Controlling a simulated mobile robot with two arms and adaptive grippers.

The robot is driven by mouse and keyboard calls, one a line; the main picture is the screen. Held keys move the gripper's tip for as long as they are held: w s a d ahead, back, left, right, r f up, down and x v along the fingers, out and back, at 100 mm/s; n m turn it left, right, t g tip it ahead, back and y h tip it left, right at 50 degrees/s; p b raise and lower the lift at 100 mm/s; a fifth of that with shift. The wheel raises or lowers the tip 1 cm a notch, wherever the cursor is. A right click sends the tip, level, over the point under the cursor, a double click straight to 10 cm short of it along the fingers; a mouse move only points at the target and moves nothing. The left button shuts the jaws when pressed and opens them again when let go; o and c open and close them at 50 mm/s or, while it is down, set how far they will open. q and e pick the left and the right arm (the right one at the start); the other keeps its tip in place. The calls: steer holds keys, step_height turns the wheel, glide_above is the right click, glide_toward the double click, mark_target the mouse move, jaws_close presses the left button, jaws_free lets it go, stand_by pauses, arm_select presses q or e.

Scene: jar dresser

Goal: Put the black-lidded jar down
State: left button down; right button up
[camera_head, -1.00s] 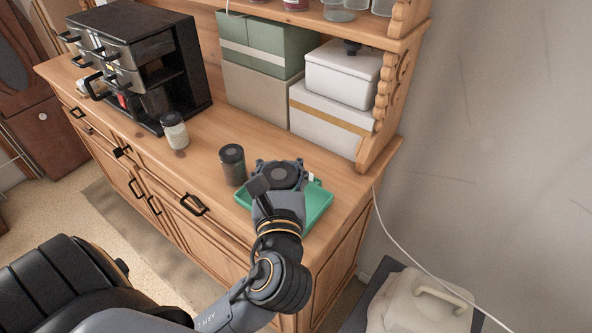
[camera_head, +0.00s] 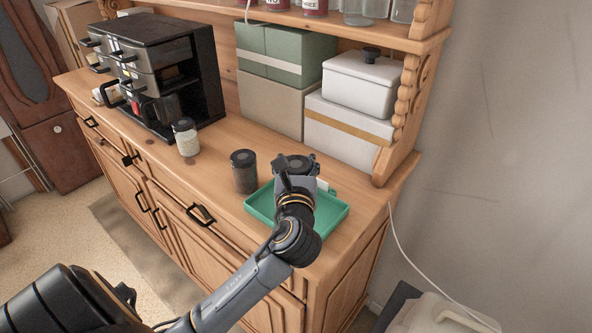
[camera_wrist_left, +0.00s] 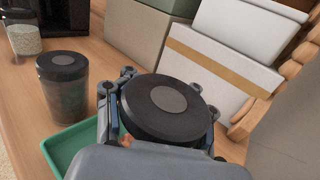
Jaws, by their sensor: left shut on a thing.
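My left gripper (camera_head: 297,170) is shut on a jar with a black lid (camera_wrist_left: 165,106). The lid has a grey disc on top and fills the middle of the left wrist view. The held jar's body is hidden by my gripper. In the head view the gripper and jar are over the back part of a green tray (camera_head: 262,206); I cannot tell whether the jar touches it. The tray's edge also shows in the left wrist view (camera_wrist_left: 75,143). My right gripper is not in view.
A dark jar with a black lid (camera_head: 244,178) stands just left of the tray. A jar with pale contents (camera_head: 187,143) stands farther left, before the black drawer unit (camera_head: 165,75). Boxes (camera_head: 345,130) line the back. Bare wood (camera_head: 222,150) lies between.

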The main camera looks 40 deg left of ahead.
arm_select(q)
steer(key=f, duration=0.3)
steer(key=shift+w+a+f, duration=0.25)
steer(key=shift+w, duration=0.1)
steer(key=shift+f, duration=0.35)
steer(key=shift+c, duration=2.4)
jaws_free()
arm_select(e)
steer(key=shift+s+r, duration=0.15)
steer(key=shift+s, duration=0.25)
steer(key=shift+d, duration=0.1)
arm_select(q)
steer(key=shift+s+d, duration=0.25)
steer(key=shift+s, duration=0.05)
steer(key=b+v, duration=0.2)
steer(key=v, duration=0.9)
steer(key=shift+s+d, duration=0.1)
steer(key=shift+s, duration=0.1)
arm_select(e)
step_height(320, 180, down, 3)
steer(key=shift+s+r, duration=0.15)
